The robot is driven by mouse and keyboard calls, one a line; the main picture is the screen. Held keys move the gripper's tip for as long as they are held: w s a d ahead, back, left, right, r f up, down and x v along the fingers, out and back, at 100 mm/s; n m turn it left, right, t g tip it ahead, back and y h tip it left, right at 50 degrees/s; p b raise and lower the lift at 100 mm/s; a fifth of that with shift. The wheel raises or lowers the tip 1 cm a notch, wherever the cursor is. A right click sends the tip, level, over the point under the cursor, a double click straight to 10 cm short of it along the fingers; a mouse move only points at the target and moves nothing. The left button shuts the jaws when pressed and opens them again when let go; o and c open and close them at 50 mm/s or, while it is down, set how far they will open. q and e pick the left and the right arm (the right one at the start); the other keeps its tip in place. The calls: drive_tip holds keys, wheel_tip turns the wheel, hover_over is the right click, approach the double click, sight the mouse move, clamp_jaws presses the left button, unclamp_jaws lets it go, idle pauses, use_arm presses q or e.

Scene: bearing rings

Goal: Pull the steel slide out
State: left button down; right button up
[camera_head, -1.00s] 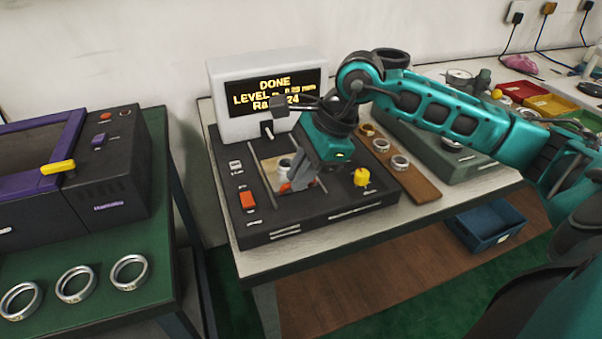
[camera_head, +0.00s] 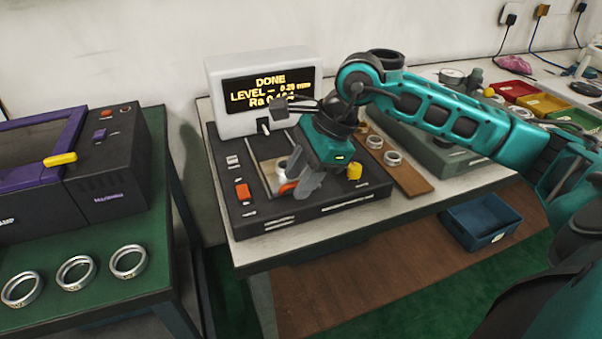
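The steel slide (camera_head: 265,173) is a pale metal strip set in the top of the dark measuring device (camera_head: 325,207), below the display. A small ring-like metal piece (camera_head: 283,165) stands on it. An orange-red piece (camera_head: 287,188), perhaps the slide's handle, shows at the left of my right gripper's fingers. My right gripper (camera_head: 304,186) points down at the front of the slide, its grey fingers at this piece. The fingers hide the slide's front end, and whether they are closed on it is unclear. My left gripper is out of view.
The display (camera_head: 268,93) reads DONE. A yellow knob (camera_head: 354,172) is close right of my gripper; an orange button (camera_head: 242,193) is left. Rings lie on a wooden board (camera_head: 408,180). A green bench (camera_head: 95,308) with rings stands left, across a gap.

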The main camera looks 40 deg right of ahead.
use_arm(q)
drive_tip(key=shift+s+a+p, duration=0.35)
drive_tip(key=shift+p, duration=0.2)
use_arm(e)
drive_tip(key=v, duration=1.3)
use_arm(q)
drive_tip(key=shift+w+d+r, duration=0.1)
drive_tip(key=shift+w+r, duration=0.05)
use_arm(e)
drive_tip(key=shift+w, duration=0.1)
